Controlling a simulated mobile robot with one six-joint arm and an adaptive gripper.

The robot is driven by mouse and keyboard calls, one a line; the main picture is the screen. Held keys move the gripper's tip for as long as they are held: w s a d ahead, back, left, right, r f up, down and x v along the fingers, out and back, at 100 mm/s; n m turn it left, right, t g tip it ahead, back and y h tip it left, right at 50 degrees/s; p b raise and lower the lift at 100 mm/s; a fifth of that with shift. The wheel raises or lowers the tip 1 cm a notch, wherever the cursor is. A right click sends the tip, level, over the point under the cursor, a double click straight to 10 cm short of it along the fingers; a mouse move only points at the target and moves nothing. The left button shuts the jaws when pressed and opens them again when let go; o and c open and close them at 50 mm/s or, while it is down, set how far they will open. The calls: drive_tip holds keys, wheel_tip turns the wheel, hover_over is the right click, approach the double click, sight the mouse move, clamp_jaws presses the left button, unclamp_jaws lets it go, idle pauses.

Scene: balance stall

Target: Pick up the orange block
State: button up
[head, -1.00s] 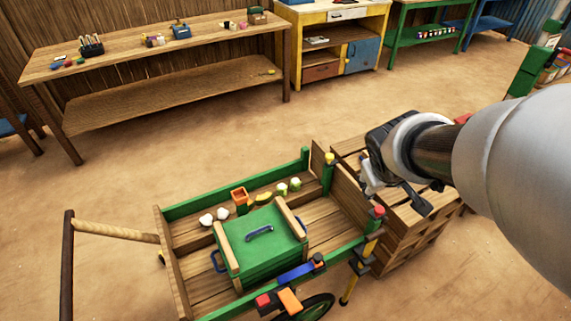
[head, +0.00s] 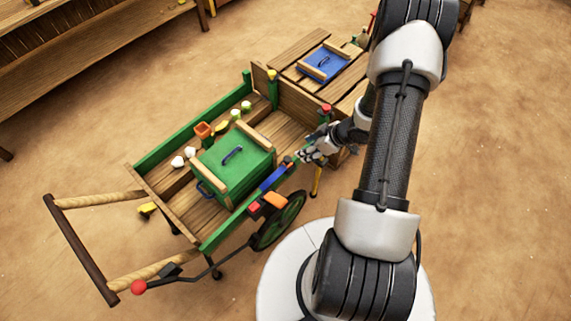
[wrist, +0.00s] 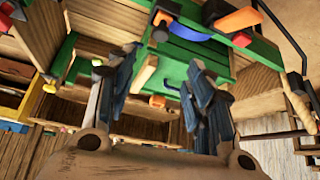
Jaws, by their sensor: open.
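The orange block (head: 275,200) sits at the near side of the green-railed cart (head: 215,238), above the wheel. A red block (head: 254,208) is just left of it. In the wrist view the orange block (wrist: 238,20) is near the top edge, tilted, with the red block (wrist: 242,40) just below it. My gripper (head: 305,154) is above the cart's near right rail, up and to the right of the orange block and apart from it. In the wrist view my gripper (wrist: 162,72) has its fingers spread with nothing held between them.
A blue bar (head: 273,178) lies along the near rail between my gripper and the block. A green lidded box (head: 225,168) stands in the cart, with an orange open box (head: 203,130) behind it. A wooden crate (head: 345,85) with a blue lid adjoins the cart.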

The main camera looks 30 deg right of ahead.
drive_tip(key=b, duration=0.4)
approach(288, 159)
drive_tip(key=x, duration=0.5)
drive_tip(key=shift+w+a, duration=0.1)
drive_tip(key=shift+w, duration=0.3)
drive_tip(key=b+x, duration=0.1)
drive_tip(key=x, duration=0.1)
drive_tip(key=b+x, duration=0.1)
drive_tip(key=x, duration=0.2)
drive_tip(key=shift+s+f, duration=0.2)
drive_tip(key=shift+f, duration=0.05)
drive_tip(key=shift+r, duration=0.1)
clamp_jaws()
